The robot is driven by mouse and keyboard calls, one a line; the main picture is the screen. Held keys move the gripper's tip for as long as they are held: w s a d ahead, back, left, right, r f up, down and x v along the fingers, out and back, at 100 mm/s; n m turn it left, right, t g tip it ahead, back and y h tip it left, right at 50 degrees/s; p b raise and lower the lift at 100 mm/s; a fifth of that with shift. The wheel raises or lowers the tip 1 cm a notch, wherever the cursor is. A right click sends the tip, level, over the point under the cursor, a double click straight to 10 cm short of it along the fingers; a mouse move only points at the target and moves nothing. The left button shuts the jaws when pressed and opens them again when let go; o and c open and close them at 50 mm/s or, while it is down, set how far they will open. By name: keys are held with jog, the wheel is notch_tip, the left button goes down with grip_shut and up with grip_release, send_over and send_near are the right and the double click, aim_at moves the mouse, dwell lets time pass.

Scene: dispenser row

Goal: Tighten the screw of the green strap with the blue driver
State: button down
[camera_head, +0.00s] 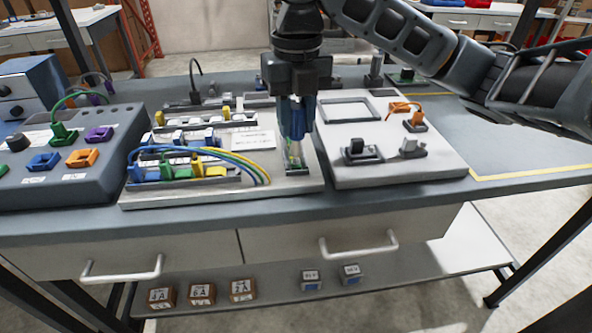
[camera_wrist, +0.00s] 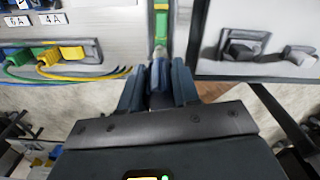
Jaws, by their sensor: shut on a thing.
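My gripper (camera_head: 296,130) points down over the right edge of the white panel with the wiring. It is shut on the blue driver (camera_head: 298,112). In the wrist view my gripper (camera_wrist: 158,88) shows the driver (camera_wrist: 158,76) between its two dark fingers, with the shaft reaching towards the green strap. The green strap (camera_wrist: 161,27), with yellow parts, runs along a narrow light strip at the panel edge. In the head view the strap (camera_head: 293,153) shows just below the fingers. The screw itself is hidden, and I cannot tell whether the driver tip touches it.
Left of my gripper, blue, green and yellow plugs and looping cables (camera_head: 220,156) sit on the white panel (camera_head: 255,190). To the right, a second panel (camera_head: 400,178) carries black and grey connectors (camera_head: 361,151). A grey box (camera_head: 75,165) with coloured sockets stands at left. The bench's right end is clear.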

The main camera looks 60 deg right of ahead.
jog(key=shift+n+b, duration=0.35)
jog(key=shift+n, duration=0.95)
jog(key=shift+f+n+b, duration=0.2)
jog(key=shift+n+b, duration=0.2)
jog(key=shift+b, duration=0.05)
jog(key=shift+f+n+b, duration=0.15)
jog(key=shift+n+b, duration=0.4)
jog(key=shift+n, duration=0.45)
jog(key=shift+f, duration=0.1)
jog(key=shift+a+f+b, duration=0.1)
jog(key=shift+f+b, duration=0.35)
jog(key=shift+r, duration=0.1)
